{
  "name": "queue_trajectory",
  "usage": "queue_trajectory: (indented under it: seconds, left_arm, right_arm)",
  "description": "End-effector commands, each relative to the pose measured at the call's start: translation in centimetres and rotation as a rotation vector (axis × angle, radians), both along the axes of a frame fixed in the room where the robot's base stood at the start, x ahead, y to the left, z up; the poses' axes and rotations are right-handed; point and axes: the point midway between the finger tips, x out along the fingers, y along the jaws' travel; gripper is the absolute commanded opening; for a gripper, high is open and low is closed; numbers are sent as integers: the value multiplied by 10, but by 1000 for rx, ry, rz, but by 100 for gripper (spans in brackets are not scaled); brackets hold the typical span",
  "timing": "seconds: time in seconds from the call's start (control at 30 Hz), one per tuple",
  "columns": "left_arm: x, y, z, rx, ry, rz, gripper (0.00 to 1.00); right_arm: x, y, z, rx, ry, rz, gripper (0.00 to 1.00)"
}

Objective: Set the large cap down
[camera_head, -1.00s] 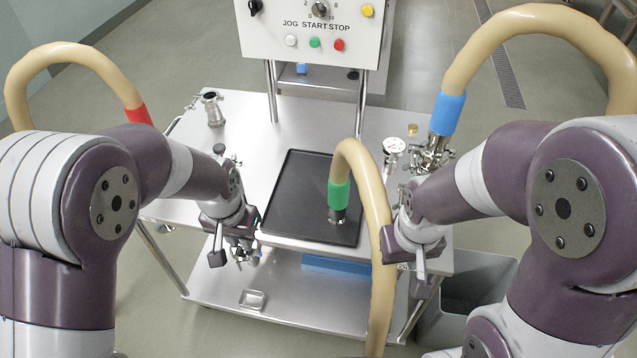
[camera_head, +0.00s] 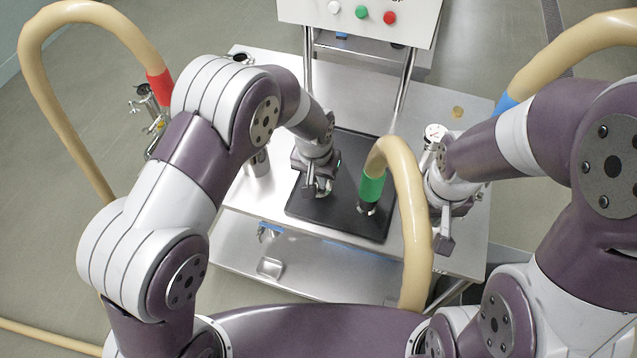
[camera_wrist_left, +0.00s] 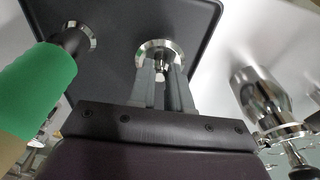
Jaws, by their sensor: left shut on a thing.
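My left gripper (camera_head: 316,190) is over the left part of the black tray (camera_head: 350,222) on the steel cart. In the left wrist view its fingers (camera_wrist_left: 164,74) are closed on the stem of a round, shiny steel cap (camera_wrist_left: 152,47). The cap's disc is against or just above the tray surface; I cannot tell if it touches. In the head view the gripper hides the cap. My right gripper (camera_head: 444,210) is at the cart's right side; its fingers are not clear.
The green-collared hose (camera_head: 372,187) stands end-down on the tray, right of my left gripper; its collar also shows in the left wrist view (camera_wrist_left: 38,88). A steel fitting (camera_wrist_left: 262,97) stands beside the tray. The red-collared hose (camera_head: 160,87) hangs at left. The tray's far part is clear.

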Motion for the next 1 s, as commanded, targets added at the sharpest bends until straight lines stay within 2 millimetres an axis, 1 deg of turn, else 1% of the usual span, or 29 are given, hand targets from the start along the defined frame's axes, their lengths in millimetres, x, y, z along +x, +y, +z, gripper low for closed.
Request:
queue_trajectory:
  seconds: [0.07,0.2,0.23,0.57,0.6,0.63,0.67,0.9,1.0]
  left_arm:
    - [0,-1,-8,0,1,0,0]
    - [0,0,-33,1,2,0,0]
    - [0,0,-37,0,1,0,0]
    - [0,0,-43,0,-1,0,0]
    - [0,0,-42,0,0,0,27]
    - [0,0,-42,0,0,0,37]
    - [0,0,-42,0,0,0,43]
    - [0,0,-41,0,0,0,43]
    - [0,0,-35,-1,-2,0,43]
  right_arm:
    - [0,0,2,0,0,0,43]
    - [0,0,5,0,0,0,43]
    - [0,0,5,0,0,0,43]
    - [0,0,1,0,0,0,43]
    - [0,0,2,0,0,0,43]
    - [0,0,2,0,0,0,43]
    - [0,0,2,0,0,0,43]
    - [0,0,3,0,0,0,43]
    - [0,0,5,0,0,0,43]
